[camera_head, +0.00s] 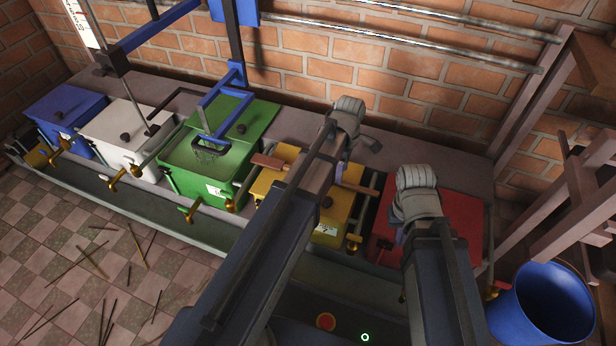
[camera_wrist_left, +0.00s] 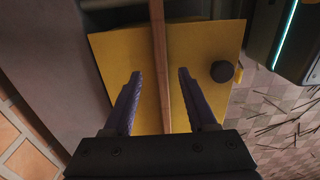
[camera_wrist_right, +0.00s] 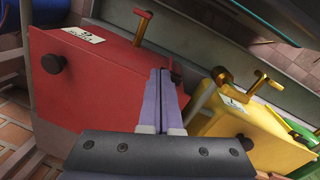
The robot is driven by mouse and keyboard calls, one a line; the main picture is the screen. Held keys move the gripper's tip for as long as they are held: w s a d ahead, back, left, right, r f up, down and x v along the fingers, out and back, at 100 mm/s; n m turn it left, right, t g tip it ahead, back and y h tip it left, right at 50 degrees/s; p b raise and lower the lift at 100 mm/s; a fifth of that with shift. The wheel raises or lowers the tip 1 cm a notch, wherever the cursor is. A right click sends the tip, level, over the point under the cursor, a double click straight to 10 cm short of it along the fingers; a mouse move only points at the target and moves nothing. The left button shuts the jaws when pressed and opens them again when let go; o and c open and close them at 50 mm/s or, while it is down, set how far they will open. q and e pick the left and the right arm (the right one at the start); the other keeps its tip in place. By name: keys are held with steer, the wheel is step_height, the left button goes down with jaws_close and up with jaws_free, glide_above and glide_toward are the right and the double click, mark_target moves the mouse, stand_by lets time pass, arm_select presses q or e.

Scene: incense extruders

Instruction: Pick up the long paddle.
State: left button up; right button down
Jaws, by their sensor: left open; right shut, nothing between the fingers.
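The long paddle (camera_head: 268,161) is a brown wooden bar lying across the yellow box (camera_head: 270,186) in the head view, partly hidden by my left arm. In the left wrist view the paddle (camera_wrist_left: 159,30) runs between the two fingers of my open left gripper (camera_wrist_left: 159,73), over the yellow lid (camera_wrist_left: 210,45). The fingers stand apart on either side of it, with visible gaps. My right gripper (camera_wrist_right: 160,72) is shut and empty. In the right wrist view it is in front of the red box (camera_wrist_right: 95,80), with the yellow box (camera_wrist_right: 245,115) to the right.
Green (camera_head: 175,165), white (camera_head: 110,125) and blue (camera_head: 60,105) lidded boxes stand in a row to the left. A blue frame (camera_head: 225,85) rises over the green box. A blue bin (camera_head: 510,325) stands at lower right. Thin sticks litter the tiled floor (camera_head: 60,225).

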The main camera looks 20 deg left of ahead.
arm_select(q)
steer(key=f+b, duration=0.3)
steer(key=shift+s+d+f, duration=0.1)
steer(key=shift+d+f, duration=0.15)
steer(key=shift+f, duration=0.15)
steer(key=shift+r, duration=0.1)
steer(key=shift+c, duration=0.4)
jaws_close()
